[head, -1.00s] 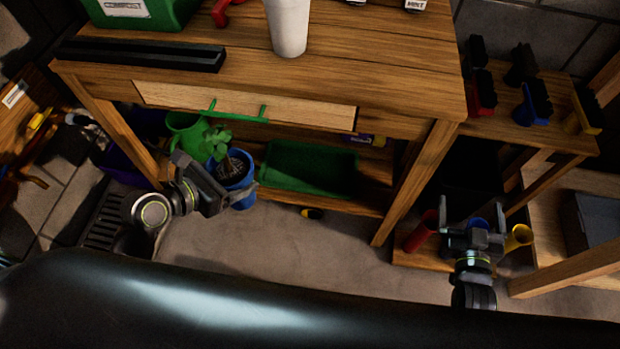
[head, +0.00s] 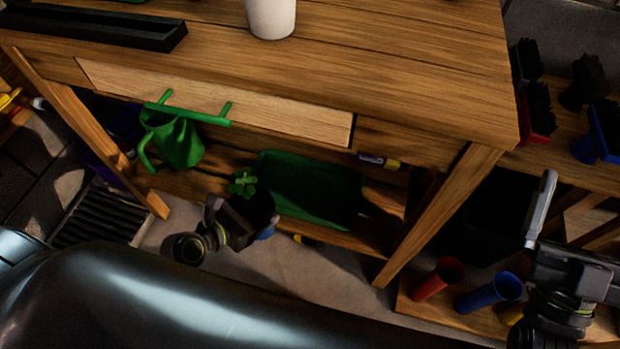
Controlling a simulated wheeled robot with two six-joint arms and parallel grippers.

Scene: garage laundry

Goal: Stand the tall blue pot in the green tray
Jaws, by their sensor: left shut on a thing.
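The tall blue pot (head: 263,214) is in my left gripper (head: 246,215), mostly in shadow, with a bit of blue showing low on its right side. My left gripper is shut on it and hides much of it. The pot is at the front edge of the table's lower shelf, just left of the green tray. The green tray (head: 325,212) lies on that shelf, its right part in shadow. Green leaves (head: 243,183) show just above the pot; whether they are in it or behind it I cannot tell. My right gripper (head: 560,225) is at the far right, open, partly cut off.
The wooden table top (head: 370,60) overhangs the shelf, with a drawer and green handle (head: 188,114) above. A green watering can (head: 178,142) stands left of the pot. A table leg (head: 435,215) bounds the right.

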